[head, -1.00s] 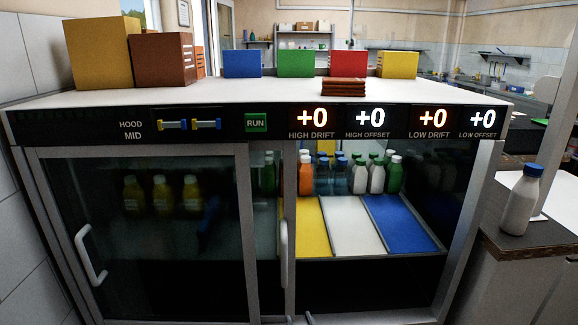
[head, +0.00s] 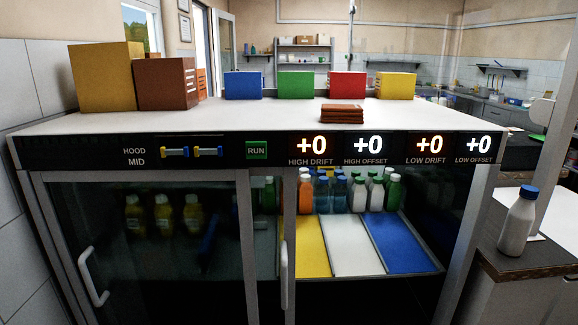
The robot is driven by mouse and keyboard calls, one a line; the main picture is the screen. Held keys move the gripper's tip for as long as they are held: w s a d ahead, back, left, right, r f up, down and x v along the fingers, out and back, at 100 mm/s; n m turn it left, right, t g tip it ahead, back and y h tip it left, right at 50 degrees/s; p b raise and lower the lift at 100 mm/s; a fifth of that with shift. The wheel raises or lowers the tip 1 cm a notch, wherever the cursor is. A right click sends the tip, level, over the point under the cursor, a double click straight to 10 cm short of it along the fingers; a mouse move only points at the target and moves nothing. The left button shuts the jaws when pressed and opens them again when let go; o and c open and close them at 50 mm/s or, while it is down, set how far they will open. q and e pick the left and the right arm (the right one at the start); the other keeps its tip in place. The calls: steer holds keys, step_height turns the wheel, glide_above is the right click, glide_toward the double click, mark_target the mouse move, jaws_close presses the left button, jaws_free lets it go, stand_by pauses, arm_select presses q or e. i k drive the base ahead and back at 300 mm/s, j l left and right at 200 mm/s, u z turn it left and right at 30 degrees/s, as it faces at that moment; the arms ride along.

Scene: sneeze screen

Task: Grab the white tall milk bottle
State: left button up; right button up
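A white milk bottle with a blue cap (head: 518,222) stands upright on the dark-topped side counter at the right, outside the cabinet. Inside the glass-fronted cabinet, white bottles with green caps (head: 376,193) stand in the back row, among blue, orange and green ones. They are partly crowded together, so their full height is hard to judge. Neither of my grippers shows in the head view.
The cabinet has sliding glass doors with white handles (head: 93,277); its right part shows yellow, white (head: 353,245) and blue mats. Yellow bottles (head: 164,214) stand behind the left glass. Coloured boxes (head: 296,85) and a brown stack (head: 342,114) sit on top. The side counter (head: 528,262) is beside it.

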mark_target(519, 222)
steer(key=z, duration=1.35)
